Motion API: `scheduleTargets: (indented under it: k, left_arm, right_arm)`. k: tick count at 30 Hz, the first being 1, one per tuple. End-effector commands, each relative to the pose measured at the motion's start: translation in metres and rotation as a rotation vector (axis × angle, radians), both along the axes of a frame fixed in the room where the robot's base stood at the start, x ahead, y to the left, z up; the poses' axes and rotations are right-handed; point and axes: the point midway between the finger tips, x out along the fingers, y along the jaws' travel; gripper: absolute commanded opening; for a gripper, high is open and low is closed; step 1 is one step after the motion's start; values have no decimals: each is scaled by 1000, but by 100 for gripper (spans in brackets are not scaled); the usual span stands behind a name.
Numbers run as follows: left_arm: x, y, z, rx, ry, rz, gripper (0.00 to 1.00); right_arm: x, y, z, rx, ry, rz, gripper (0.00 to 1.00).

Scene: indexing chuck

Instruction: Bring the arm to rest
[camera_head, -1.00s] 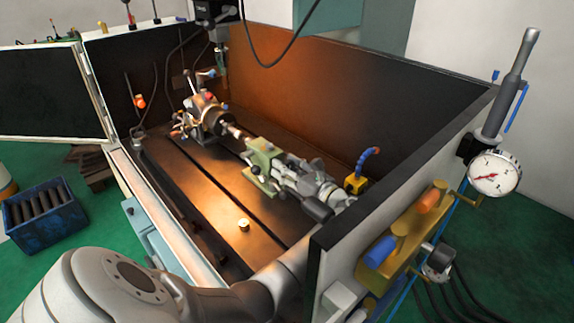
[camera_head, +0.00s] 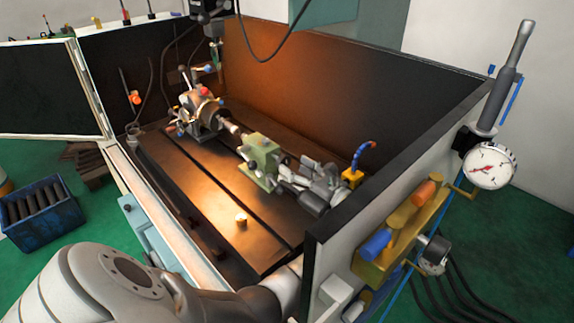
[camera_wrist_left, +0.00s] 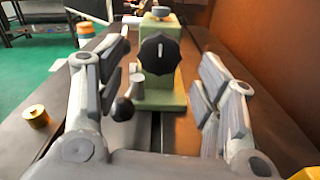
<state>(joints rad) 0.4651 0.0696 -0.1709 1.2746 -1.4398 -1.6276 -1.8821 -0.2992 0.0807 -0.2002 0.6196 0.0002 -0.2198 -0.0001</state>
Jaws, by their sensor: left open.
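My left arm (camera_head: 130,280) comes in from the lower left of the head view and passes behind the near wall of the machine enclosure. My left gripper (camera_head: 289,176) is over the bed, beside a green tailstock-like block (camera_head: 260,158). In the left wrist view the gripper (camera_wrist_left: 163,62) is open. Its two fingers are spread to either side of the green block (camera_wrist_left: 159,94) with its black knob (camera_wrist_left: 159,52). I see no grip on the block; whether a finger touches it I cannot tell. My right gripper is not in view.
The chuck (camera_head: 203,108) stands farther back on the dark bed. A small brass piece (camera_head: 241,220) lies on the bed, also in the left wrist view (camera_wrist_left: 36,116). Enclosure walls (camera_head: 330,90) surround the bed. A gauge (camera_head: 490,166) and valves are at right, a blue crate (camera_head: 43,225) at left.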

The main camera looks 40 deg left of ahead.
Motion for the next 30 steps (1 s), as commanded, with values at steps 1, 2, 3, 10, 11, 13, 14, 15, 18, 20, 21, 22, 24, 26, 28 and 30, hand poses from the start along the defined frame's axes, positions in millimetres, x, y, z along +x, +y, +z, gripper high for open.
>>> scheduleTargets:
  k: [1,2,3,10,11,13,14,15,18,20,21,22,24,26,28,30]
  left_arm:
    - [-1,-8,0,-1,0,-1,62]
    - [-1,-12,0,-1,0,-1,62]
    - [-1,-16,0,-2,0,-1,62]
    - [-2,-23,0,0,0,1,62]
    - [-2,-23,0,1,0,1,62]
    - [-2,-23,0,1,0,1,62]
    - [-2,-23,0,0,0,1,62]
    - [-2,-23,0,0,0,1,62]
    - [-2,-23,0,0,0,1,62]
    - [-2,-23,0,0,0,1,62]
    - [-2,-23,0,0,0,1,62]
    - [-2,-23,0,0,0,1,62]
    - [-2,-23,1,0,0,1,62]
    - [-2,-23,6,0,-1,1,62]
    - [-2,-23,14,0,-1,1,62]
    - [-2,-23,27,1,-1,1,62]
  right_arm:
    - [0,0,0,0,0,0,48]
    - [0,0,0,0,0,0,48]
    - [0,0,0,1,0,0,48]
    - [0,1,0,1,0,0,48]
    - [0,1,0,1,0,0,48]
    - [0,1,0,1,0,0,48]
    - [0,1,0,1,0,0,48]
    - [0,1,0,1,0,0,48]
    - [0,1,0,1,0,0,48]
    - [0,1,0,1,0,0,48]
    - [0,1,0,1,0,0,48]
    - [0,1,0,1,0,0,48]
    - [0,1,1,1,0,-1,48]
    - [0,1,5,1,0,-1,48]
    - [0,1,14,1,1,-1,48]
    - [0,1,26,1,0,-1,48]
